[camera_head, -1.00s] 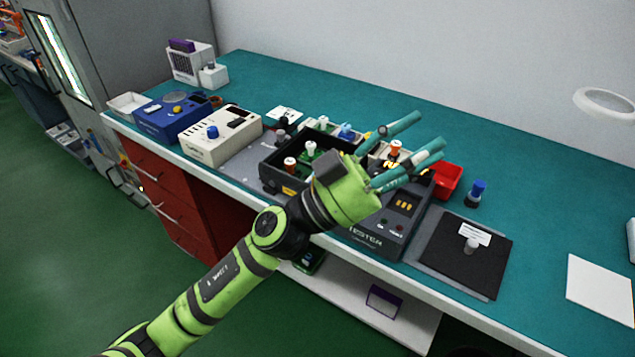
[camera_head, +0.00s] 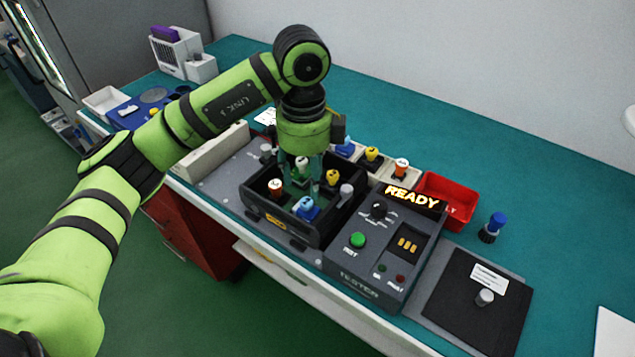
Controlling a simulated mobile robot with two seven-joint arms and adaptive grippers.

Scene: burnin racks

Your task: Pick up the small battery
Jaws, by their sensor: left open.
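My left gripper (camera_head: 301,182) points down over the black tray (camera_head: 262,222), its teal fingers open. Between or just behind them is a white-topped piece on a green base (camera_head: 302,165); I cannot tell whether they touch it. The tray also holds an orange-and-white-topped piece (camera_head: 276,186), a blue one (camera_head: 306,206), a yellow one (camera_head: 333,177) and a grey one (camera_head: 346,192). I cannot tell which piece is the small battery. A small grey cylinder (camera_head: 485,297) stands on the black mat (camera_head: 468,318). My right gripper is out of view.
The dark tester (camera_head: 365,268), its display reading READY, stands right of the tray. Behind are a red bin (camera_head: 460,211), yellow-topped (camera_head: 372,155) and orange-topped (camera_head: 401,168) pieces. A blue-capped piece (camera_head: 496,224) stands apart.

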